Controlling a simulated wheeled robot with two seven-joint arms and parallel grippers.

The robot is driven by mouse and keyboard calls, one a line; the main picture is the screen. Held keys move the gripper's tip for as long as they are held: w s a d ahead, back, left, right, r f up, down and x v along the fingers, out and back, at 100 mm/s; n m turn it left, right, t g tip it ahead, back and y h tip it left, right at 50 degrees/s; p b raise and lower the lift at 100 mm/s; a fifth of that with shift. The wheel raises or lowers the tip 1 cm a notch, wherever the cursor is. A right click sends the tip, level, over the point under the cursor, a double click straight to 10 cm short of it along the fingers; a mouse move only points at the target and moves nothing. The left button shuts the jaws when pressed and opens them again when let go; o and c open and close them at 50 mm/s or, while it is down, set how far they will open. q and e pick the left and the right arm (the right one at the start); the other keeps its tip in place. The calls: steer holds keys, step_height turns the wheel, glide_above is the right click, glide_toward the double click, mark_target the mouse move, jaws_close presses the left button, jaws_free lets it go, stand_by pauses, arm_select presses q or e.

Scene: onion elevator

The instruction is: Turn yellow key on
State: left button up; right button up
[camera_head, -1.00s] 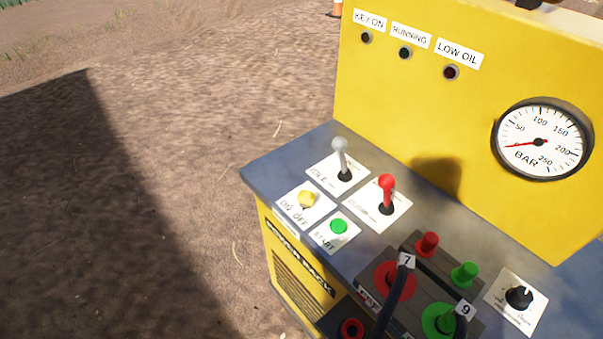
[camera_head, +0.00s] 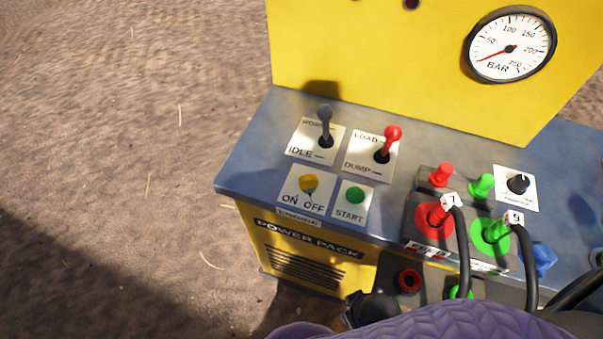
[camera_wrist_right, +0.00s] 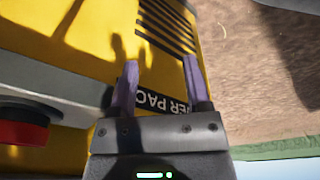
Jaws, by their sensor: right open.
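The yellow key (camera_head: 308,183) sits on a white plate marked ON and OFF, on the front left of the power pack's grey top. Which way it is turned is too small to tell. My right gripper (camera_wrist_right: 160,75) is open and empty in the right wrist view, in front of the yellow front panel with the POWER PACK lettering, which shows upside down there. In the head view a purple and dark part of my arm shows at the bottom, below the key, and its fingers are not clear. My left gripper is not in view.
Beside the key are a green START button (camera_head: 355,195), a grey IDLE lever (camera_head: 325,122) and a red DUMP lever (camera_head: 391,139). Hoses marked 7 and 9 (camera_head: 528,265) stand to the right. A pressure gauge (camera_head: 510,44) is on the upright yellow panel. Bare ground lies left.

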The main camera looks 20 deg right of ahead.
steer(key=w+a+r+n+y, duration=0.2)
steer(key=w+a+r+n, duration=0.4)
steer(key=r, duration=0.4)
steer(key=w+a+r+n+y, duration=0.2)
steer(key=w+a+r+n, duration=0.1)
steer(key=w+a+r, duration=0.45)
step_height(320, 180, up, 8)
steer(key=n+g+h, duration=0.2)
steer(key=n+h, duration=0.2)
steer(key=n, duration=0.2)
glide_above(311, 177)
steer(key=shift+f+b, duration=0.1)
steer(key=shift+b, duration=0.25)
step_height(311, 177, down, 9)
steer(key=b, duration=0.3)
steer(key=shift+f, duration=0.35)
steer(key=shift+c, duration=0.3)
jaws_close()
